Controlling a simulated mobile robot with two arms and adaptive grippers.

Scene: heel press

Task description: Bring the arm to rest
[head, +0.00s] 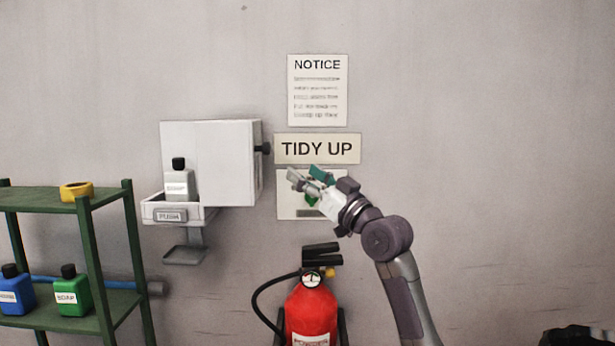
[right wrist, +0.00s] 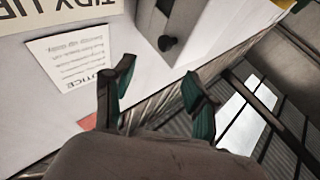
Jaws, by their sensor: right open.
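My right gripper (head: 310,177) is raised in front of the wall, just below the "TIDY UP" sign (head: 317,149). Its fingers are apart with nothing between them. In the right wrist view the two green-padded fingers (right wrist: 158,85) also stand apart and empty. My right arm comes up from the lower right in the head view. The white wall box (head: 215,150) with a dark side knob (head: 262,149) is left of the gripper, apart from it. A white soap bottle (head: 179,182) stands upright in the box's open tray, above a "PUSH" plate (head: 169,216). My left gripper does not show.
A red fire extinguisher (head: 311,308) stands below the gripper. A white panel (head: 291,208) is partly hidden behind the gripper. The wall at right is bare.

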